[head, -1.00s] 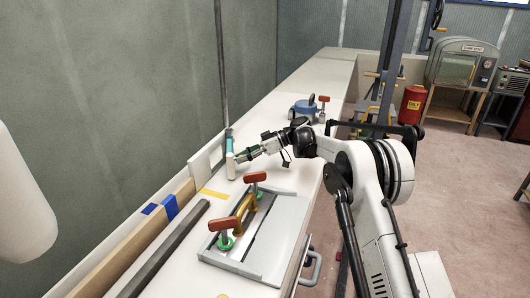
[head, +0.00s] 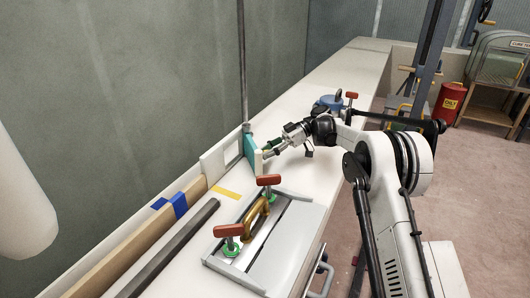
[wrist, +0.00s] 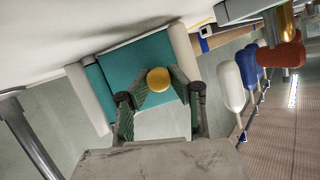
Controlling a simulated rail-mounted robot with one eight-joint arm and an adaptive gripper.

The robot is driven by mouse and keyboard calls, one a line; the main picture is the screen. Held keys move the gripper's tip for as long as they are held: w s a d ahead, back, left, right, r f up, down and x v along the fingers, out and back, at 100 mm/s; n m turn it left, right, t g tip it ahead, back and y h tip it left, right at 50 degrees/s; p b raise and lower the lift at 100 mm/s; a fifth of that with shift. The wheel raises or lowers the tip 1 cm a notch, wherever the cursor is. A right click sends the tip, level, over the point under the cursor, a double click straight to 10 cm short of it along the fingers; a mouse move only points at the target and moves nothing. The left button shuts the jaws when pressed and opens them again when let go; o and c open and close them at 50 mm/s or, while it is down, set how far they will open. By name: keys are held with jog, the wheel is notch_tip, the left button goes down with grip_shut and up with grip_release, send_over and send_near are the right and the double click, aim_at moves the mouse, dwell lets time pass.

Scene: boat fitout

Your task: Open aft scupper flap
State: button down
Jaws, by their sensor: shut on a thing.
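The aft scupper flap (head: 251,150) is a teal panel with a pale outer edge. It stands swung out from a white frame (head: 213,164) by the wall, and part of the frame's opening shows. In the wrist view the teal flap (wrist: 125,62) fills the upper middle, with a round yellow knob (wrist: 158,79) on it. My gripper (head: 266,154) is at the flap's outer side. In the wrist view its green-padded fingers (wrist: 159,92) are shut on the knob, one on each side. The knob is hidden in the head view.
A grey fixture plate (head: 285,250) with red-handled clamps (head: 268,181) lies on the bench in front of my gripper. A dark bar (head: 165,255) lies to its left. A vertical pole (head: 242,70) rises behind the flap. A blue item (head: 330,101) stands farther back.

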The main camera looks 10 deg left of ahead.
jog(key=c, duration=1.5)
grip_release()
jog(key=shift+c, duration=0.2)
jog(key=shift+v, duration=3.8)
